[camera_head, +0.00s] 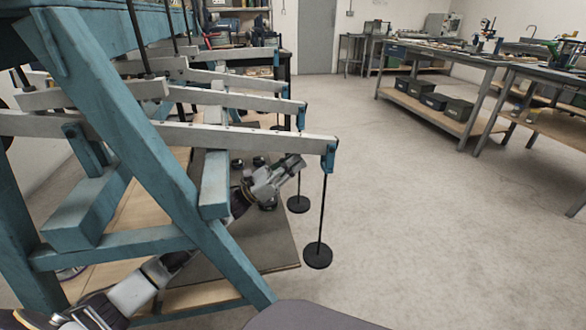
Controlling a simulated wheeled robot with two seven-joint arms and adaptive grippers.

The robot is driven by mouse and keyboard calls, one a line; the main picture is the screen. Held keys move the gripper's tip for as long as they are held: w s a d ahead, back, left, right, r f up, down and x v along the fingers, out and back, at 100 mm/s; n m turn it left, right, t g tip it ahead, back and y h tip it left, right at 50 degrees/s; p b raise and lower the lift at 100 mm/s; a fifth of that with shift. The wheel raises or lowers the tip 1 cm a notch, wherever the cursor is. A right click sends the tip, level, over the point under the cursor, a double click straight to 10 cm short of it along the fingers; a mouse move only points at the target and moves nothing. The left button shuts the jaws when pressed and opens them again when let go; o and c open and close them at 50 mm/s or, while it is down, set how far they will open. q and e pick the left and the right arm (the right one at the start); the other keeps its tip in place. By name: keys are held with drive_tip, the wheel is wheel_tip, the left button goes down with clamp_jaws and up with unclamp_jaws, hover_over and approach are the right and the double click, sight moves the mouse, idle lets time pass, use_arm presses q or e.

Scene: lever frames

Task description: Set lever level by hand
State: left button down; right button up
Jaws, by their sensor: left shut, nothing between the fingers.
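Several pale grey lever beams lie one behind another across a blue frame (125,130). The nearest beam (240,138) runs from the left edge to a blue end piece (329,157) and slopes slightly down to the right in the picture. A rod hangs from that end piece and carries a round black weight (318,256). A second black weight (298,204) hangs behind it. My left gripper (297,162) is shut and empty. In the picture it shows just below the nearest beam, left of the end piece; I cannot tell whether it touches. My right gripper is not in view.
My left arm passes behind the blue diagonal leg. A low board (245,243) lies under the beams, with dark round pieces near my gripper. Workbenches (440,62) with dark boxes on a lower shelf stand at the right. The floor (420,220) between is clear.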

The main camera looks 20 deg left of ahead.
sight(303, 134)
use_arm(q)
drive_tip(key=shift+r, duration=0.1)
drive_tip(key=r, duration=0.1)
drive_tip(key=r+p, duration=0.1)
drive_tip(key=d+r+p, duration=0.1)
drive_tip(key=r, duration=0.1)
drive_tip(key=shift+w, duration=0.35)
drive_tip(key=shift+t+h, duration=0.3)
drive_tip(key=shift+h, duration=0.1)
drive_tip(key=r, duration=0.3)
drive_tip(key=d+r, duration=0.1)
drive_tip(key=r, duration=0.1)
drive_tip(key=shift+w, duration=0.3)
drive_tip(key=shift+r, duration=0.55)
drive_tip(key=shift+f, duration=0.3)
